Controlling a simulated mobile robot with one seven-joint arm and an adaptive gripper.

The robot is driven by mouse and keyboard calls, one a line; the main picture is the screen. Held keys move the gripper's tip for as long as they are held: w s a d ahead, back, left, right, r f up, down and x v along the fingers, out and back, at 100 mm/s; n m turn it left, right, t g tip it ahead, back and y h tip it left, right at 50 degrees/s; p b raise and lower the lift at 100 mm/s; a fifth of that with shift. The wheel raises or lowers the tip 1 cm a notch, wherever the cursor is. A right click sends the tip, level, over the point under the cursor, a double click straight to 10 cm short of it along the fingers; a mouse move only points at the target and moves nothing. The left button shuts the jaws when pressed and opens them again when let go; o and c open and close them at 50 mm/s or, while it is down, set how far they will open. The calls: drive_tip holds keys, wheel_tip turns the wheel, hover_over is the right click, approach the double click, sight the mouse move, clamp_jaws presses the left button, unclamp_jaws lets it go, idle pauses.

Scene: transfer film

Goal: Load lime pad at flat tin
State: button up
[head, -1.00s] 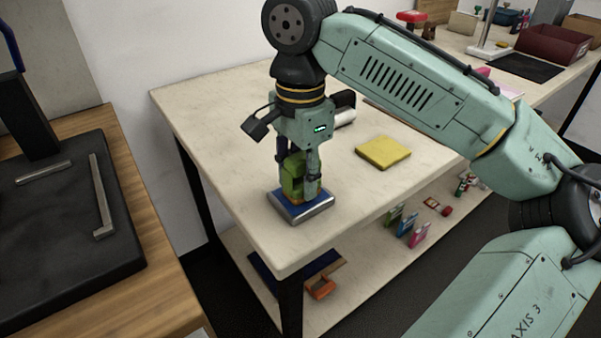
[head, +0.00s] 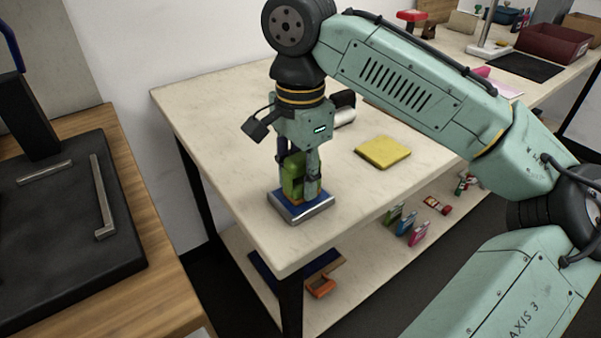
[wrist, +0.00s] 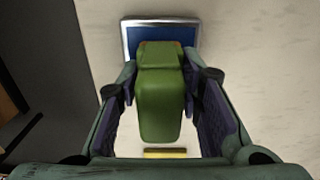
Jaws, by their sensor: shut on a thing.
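The lime pad (head: 291,177) is a green upright block, also filling the middle of the wrist view (wrist: 160,100). My gripper (head: 298,182) points down and is shut on it, with a finger on each side in the wrist view (wrist: 160,80). The flat tin (head: 308,214) is a shallow square with a silver rim and a blue face, near the table's front corner. The lime pad stands over the blue face and appears to touch it; its lower face is hidden. The tin also shows at the top of the wrist view (wrist: 125,42).
A yellow square (head: 383,152) lies on the table to the right of the tin. A white cylinder (head: 344,117) is partly hidden behind my gripper. Several small coloured items (head: 418,234) stand on the lower shelf. The pale tabletop (head: 225,120) is clear to the left.

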sight(301, 156)
drive_tip(key=shift+r+p, duration=3.2)
drive_tip(key=shift+r, duration=0.3)
